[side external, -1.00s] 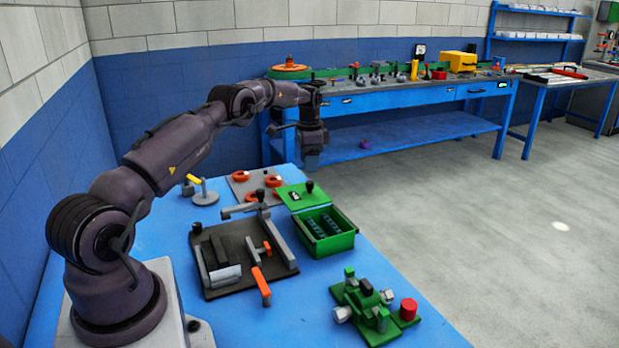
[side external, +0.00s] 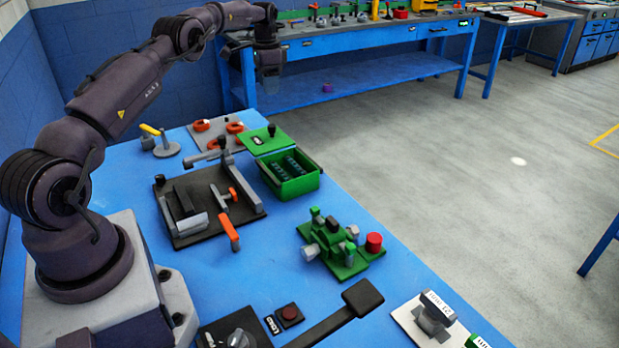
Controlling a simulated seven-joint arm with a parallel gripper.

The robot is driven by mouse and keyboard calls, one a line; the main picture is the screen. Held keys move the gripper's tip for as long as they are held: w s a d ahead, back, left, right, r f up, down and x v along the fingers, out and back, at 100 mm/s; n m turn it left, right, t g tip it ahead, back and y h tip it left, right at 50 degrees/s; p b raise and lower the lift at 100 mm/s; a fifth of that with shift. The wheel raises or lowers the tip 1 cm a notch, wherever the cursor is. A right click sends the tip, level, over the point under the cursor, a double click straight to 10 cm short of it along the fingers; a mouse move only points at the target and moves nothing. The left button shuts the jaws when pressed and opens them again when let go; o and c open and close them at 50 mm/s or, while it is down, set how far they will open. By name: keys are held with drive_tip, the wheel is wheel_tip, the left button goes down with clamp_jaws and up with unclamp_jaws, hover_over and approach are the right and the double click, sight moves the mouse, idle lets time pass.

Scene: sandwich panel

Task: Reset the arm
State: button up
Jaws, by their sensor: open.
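My gripper (side external: 270,82) hangs at the end of my outstretched arm, above the far edge of the blue table (side external: 370,270). It points down and is apart from everything on the table. It is small and dark in the view, and I see nothing held in it. Its finger gap is hard to make out. The green open box (side external: 290,176) and the green plate with a black knob (side external: 266,140) lie below and nearer the camera.
A dark fixture with an orange-handled clamp (side external: 228,232) lies mid-table. A green fixture with a red cylinder (side external: 374,242) stands to its right. A red button box (side external: 289,314) and a black lever (side external: 350,305) are in front. A blue workbench (side external: 350,42) stands behind.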

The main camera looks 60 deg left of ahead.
drive_tip(key=s+d+r+n+t, duration=0.1)
drive_tip(key=s+d+r+n, duration=0.3)
drive_tip(key=d, duration=0.6)
drive_tip(key=s+d+r+n, duration=0.1)
drive_tip(key=s+d+r, duration=0.45)
drive_tip(key=d, duration=0.55)
drive_tip(key=s+d+r+m+t, duration=0.1)
drive_tip(key=s+d+r+t, duration=0.1)
drive_tip(key=s+d, duration=0.5)
drive_tip(key=s+d+r+m+t, duration=0.1)
drive_tip(key=s+d+r+t, duration=0.1)
drive_tip(key=s+d, duration=0.6)
drive_tip(key=shift+s+d+r+m, duration=0.3)
drive_tip(key=shift+s+r, duration=0.5)
drive_tip(key=shift+s, duration=0.3)
